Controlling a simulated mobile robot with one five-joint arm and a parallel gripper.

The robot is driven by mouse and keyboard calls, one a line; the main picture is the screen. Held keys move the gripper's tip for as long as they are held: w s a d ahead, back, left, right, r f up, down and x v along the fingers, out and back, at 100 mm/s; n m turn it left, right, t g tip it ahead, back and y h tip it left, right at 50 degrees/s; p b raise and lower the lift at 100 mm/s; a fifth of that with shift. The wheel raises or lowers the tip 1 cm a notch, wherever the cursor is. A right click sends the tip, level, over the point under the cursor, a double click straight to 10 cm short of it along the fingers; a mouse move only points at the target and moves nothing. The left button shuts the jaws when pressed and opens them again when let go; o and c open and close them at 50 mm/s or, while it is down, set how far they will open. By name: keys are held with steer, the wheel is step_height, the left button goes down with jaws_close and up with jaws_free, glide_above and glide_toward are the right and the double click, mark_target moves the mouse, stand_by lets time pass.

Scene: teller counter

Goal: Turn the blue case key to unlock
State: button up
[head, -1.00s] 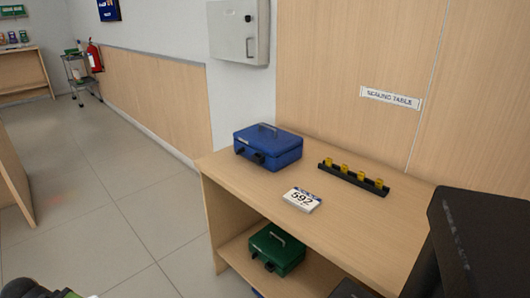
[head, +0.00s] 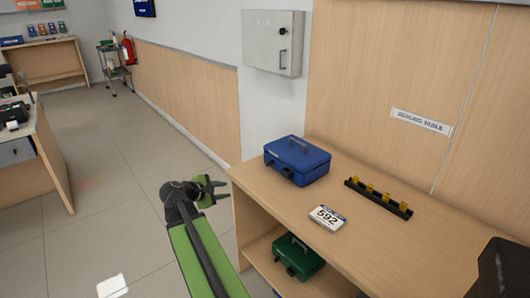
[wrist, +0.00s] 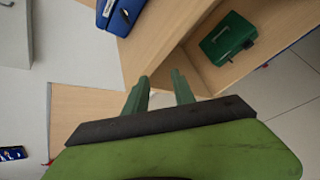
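The blue case (head: 297,160) sits closed on the left end of the wooden sealing table, its handle folded on the lid. Small dark parts show on its front, but the key is too small to make out. Part of the blue case (wrist: 121,14) also shows at the top of the wrist view. My gripper (head: 216,190) is in the air left of the table, apart from the case and lower than it. In the wrist view my gripper (wrist: 160,88) has its two fingers spread with nothing between them.
A green case (head: 298,258) sits on the shelf under the table top (head: 345,245). A card marked 592 (head: 327,218) and a black rack with yellow pieces (head: 378,197) lie on the table. A grey wall cabinet (head: 272,42) hangs behind.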

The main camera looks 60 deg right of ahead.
steer(key=s+d+r+n+g+h, duration=0.1)
steer(key=s+d+r+n+h, duration=0.15)
steer(key=d+r, duration=0.45)
steer(key=b, duration=0.5)
glide_toward(270, 163)
steer(key=x, duration=0.5)
steer(key=w+x, duration=0.1)
steer(key=x, duration=0.2)
steer(key=shift+w+d+f, duration=0.1)
steer(key=shift+d+f, duration=0.2)
steer(key=shift+f, duration=0.2)
steer(key=shift+d, duration=0.35)
jaws_close()
